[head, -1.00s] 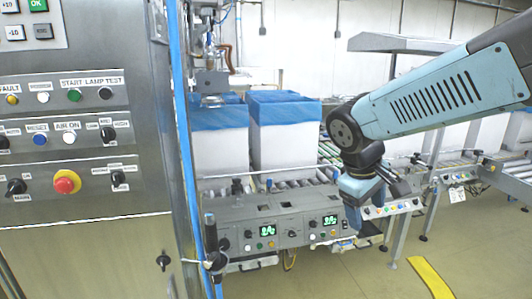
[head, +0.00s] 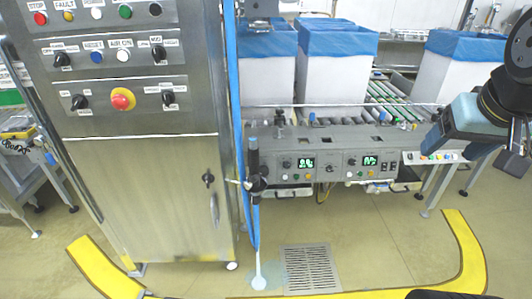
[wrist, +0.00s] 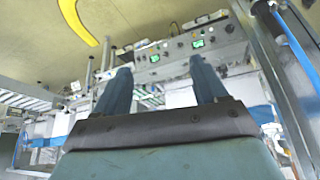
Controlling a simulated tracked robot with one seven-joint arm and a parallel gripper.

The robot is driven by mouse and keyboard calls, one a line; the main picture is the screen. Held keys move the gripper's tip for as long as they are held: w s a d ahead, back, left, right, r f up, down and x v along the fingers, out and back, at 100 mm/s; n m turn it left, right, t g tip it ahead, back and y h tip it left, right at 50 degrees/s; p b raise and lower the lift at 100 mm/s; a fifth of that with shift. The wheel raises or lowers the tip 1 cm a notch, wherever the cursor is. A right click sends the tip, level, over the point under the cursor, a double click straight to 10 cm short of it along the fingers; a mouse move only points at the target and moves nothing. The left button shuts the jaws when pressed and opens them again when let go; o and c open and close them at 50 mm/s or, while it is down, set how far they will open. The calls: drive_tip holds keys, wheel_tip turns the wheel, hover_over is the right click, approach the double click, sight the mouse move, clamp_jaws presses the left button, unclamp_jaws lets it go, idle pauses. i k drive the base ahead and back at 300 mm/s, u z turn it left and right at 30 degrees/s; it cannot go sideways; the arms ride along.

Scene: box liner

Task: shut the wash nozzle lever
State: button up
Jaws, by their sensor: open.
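The wash nozzle (head: 254,165) is a dark upright handle held at the right edge of the steel cabinet, beside a blue hose (head: 232,90). A pale bluish stream drops below it to a wet patch (head: 259,282) on the floor. The lever is too small to tell its position. My gripper (wrist: 161,75) is open and empty, with two blue fingers pointing toward the conveyor panel in the wrist view. In the head view my gripper's end is at the far right, well apart from the nozzle. The blue hose also shows at the right of the wrist view (wrist: 293,42).
The steel control cabinet (head: 150,200) stands left of the nozzle. A conveyor panel (head: 340,140) with green displays is to its right, with blue-lined white boxes (head: 335,75) behind. A floor drain (head: 312,268) and yellow floor strip (head: 465,250) lie in front. Open floor lies between.

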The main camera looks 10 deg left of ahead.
sight(247, 185)
drive_tip(key=k, duration=0.85)
drive_tip(key=u, duration=0.55)
drive_tip(key=i, duration=1)
drive_tip(key=z, duration=0.05)
